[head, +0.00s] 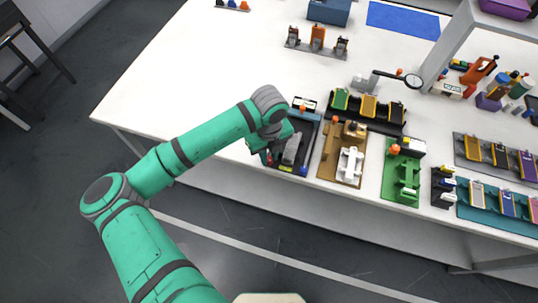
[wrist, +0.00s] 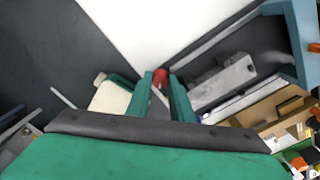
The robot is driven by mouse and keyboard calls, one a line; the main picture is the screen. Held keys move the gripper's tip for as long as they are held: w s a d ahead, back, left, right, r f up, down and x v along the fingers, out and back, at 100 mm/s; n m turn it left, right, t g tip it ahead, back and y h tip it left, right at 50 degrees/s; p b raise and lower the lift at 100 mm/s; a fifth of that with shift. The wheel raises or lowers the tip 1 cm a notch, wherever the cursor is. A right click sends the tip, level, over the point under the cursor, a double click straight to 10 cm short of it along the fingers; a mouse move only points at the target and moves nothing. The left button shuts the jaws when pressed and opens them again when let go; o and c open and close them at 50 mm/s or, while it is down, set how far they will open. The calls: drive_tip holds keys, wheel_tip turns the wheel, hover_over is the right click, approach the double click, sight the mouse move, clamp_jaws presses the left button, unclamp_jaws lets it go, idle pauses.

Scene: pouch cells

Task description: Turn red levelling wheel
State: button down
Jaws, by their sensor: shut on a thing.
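The red levelling wheel (wrist: 160,77) shows in the wrist view as a small red piece between the two green fingertips. My gripper (wrist: 163,85) is shut on it, and the fingers cover most of the wheel. In the head view my gripper (head: 266,152) is at the left edge of a dark station (head: 312,143), near the table's front edge. My arm and gripper hide the wheel there. The station carries a grey block (head: 291,149), which also shows in the wrist view (wrist: 222,80), right of the fingers.
A brown station (head: 329,157) with a white part stands just right of the dark one, then a green station (head: 401,177). A black rack (head: 379,121) with coloured cells stands behind.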

sight(269, 159)
drive_tip(key=c, duration=1.8)
unclamp_jaws()
drive_tip(key=shift+c, duration=0.2)
wheel_tip(269, 159, up, 11)
drive_tip(key=shift+f, duration=0.1)
